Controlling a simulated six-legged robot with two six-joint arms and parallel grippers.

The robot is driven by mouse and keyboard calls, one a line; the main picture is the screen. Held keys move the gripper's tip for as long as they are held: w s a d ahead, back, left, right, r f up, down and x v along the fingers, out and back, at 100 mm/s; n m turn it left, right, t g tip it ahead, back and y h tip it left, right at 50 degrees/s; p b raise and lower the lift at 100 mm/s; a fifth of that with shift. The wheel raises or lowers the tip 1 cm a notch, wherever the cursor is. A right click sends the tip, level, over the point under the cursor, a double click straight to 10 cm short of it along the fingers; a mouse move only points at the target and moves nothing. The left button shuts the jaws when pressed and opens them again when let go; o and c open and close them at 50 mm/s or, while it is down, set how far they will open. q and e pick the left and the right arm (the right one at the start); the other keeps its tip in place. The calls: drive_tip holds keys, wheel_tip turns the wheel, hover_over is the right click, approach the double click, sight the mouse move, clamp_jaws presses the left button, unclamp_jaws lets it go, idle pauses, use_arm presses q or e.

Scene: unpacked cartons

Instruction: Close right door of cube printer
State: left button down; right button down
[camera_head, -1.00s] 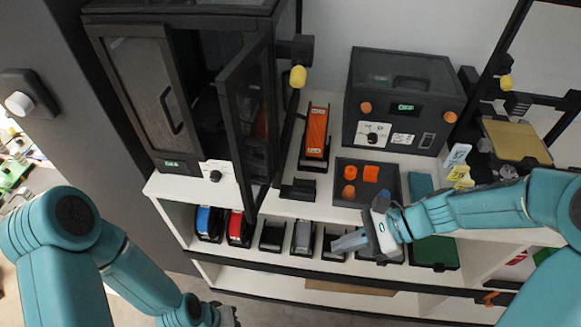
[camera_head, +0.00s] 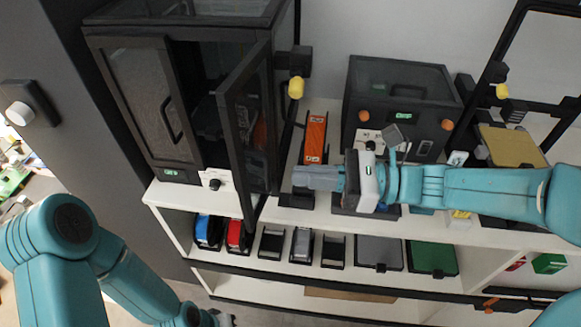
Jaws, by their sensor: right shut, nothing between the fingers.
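The cube printer (camera_head: 186,97) is a dark-framed cabinet with glass panels at the left of the white shelf's top. Its left door (camera_head: 146,98) lies flat against the front, with a dark handle. Its right door (camera_head: 252,125) stands open, swung out toward me, and shows the dark inside. My right gripper (camera_head: 298,178) is shut and empty, its fingers pointing left, just right of the open door; a small gap seems to lie between them. My left arm is at the lower left; its gripper (camera_head: 222,320) is mostly cut off by the bottom edge, so its fingers cannot be made out.
An orange-topped holder (camera_head: 315,138) stands just behind my right gripper. A dark box printer (camera_head: 402,108) with orange knobs stands to the right, behind my right arm. Spools and bins (camera_head: 303,245) fill the shelf below. A yellow-knobbed part (camera_head: 296,87) is beside the door's top.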

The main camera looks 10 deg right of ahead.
drive_tip(key=shift+x, duration=1.6)
drive_tip(key=shift+a, duration=0.15)
